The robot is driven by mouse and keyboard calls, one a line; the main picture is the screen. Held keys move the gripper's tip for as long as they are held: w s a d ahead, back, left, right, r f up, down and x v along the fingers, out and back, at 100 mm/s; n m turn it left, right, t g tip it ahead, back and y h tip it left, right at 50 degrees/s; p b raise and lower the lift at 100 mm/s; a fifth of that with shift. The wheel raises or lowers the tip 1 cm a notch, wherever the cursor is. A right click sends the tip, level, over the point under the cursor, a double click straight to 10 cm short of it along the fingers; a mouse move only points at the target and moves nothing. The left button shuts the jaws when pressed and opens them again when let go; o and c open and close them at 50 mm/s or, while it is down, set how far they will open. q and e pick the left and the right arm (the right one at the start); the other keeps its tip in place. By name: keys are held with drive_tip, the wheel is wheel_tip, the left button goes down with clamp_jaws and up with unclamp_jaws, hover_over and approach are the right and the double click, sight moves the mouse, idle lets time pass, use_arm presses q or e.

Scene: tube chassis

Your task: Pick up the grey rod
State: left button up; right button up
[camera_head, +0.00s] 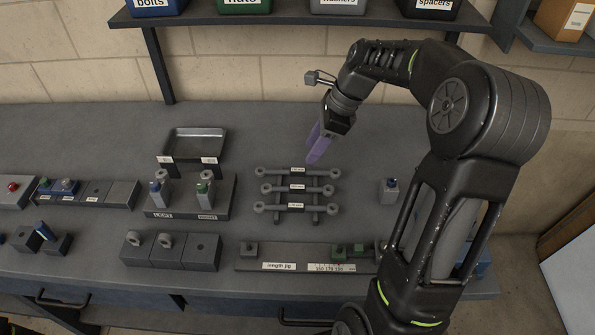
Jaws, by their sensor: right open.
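Three grey rods with ring ends and small white labels lie one behind another on a dark rack (315,215). They are the back rod (315,172), the middle rod (276,189) and the front rod (316,208). The labels are too small to read, so I cannot tell which rod is meant. My right gripper (316,150), with purple fingers, is open and empty above and just behind the back rod, pointing down. My left gripper is not in view.
A length jig (300,257) lies in front of the rack. A left/right stand (188,210) with capped pieces and a metal tray (195,143) are to the left. A blue-topped piece (390,190) stands right of the rack. A shelf with bins (247,10) hangs behind.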

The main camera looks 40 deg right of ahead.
sight(299, 170)
drive_tip(key=shift+x, duration=1)
drive_tip(key=shift+f, duration=0.1)
drive_tip(key=p+x, duration=0.1)
drive_tip(key=x, duration=0.4)
drive_tip(key=shift+a, duration=0.1)
drive_tip(key=shift+c, duration=0.3)
clamp_jaws()
